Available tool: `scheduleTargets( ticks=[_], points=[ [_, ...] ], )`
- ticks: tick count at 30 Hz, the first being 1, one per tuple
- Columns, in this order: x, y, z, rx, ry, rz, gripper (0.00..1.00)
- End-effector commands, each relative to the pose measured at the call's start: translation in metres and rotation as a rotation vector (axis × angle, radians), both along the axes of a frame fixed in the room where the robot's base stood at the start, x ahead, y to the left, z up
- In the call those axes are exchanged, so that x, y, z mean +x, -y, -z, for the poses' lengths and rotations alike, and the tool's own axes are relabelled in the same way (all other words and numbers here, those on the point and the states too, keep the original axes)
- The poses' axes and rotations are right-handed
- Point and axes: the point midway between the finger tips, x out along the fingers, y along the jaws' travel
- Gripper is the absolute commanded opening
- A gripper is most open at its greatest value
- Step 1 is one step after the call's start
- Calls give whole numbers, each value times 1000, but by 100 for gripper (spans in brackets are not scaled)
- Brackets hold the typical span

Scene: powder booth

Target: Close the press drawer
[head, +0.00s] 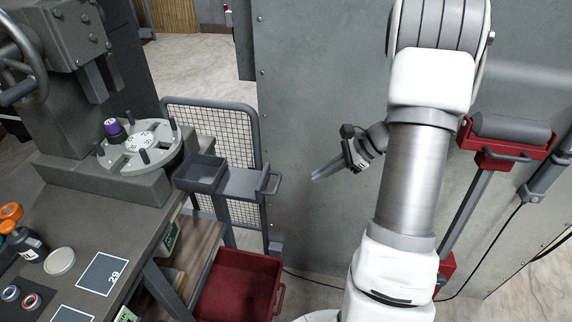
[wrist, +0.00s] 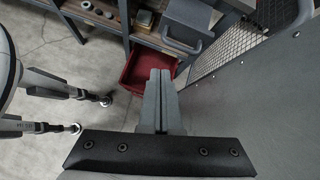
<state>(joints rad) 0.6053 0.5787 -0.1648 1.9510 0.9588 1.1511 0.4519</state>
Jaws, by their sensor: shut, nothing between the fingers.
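The press drawer (head: 243,182) is a grey tray that sticks out to the right from the base of the press (head: 140,150). Its bar handle (head: 273,183) is at its right end. In the wrist view the drawer (wrist: 190,20) shows at the top, partly cut off, with its handle (wrist: 188,45) toward me. My gripper (head: 318,177) is shut and empty, to the right of the handle and apart from it. In the wrist view its closed fingers (wrist: 160,75) point up the picture, below the drawer.
A red bin (head: 205,305) stands low under the drawer and also shows in the wrist view (wrist: 133,70). A mesh guard (head: 222,122) stands behind the drawer. A grey wall panel (head: 310,90) is close behind my gripper. The bench (head: 95,235) holds several small items.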

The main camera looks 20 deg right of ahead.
Motion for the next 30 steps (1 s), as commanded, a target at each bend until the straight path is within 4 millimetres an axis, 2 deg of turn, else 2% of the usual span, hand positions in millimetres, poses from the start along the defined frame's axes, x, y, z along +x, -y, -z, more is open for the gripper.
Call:
scheduleTargets(
  ticks=[3,6,12,17,28,30],
  points=[
    [2,23,6,71,-43,115,0],
    [2,34,13,110,-62,178,0],
    [4,40,23,139,-77,225,0],
    [12,27,36,139,-78,223,0],
    [44,-23,85,138,-78,221,0],
    [51,-33,81,136,-75,219,0]
  ],
)
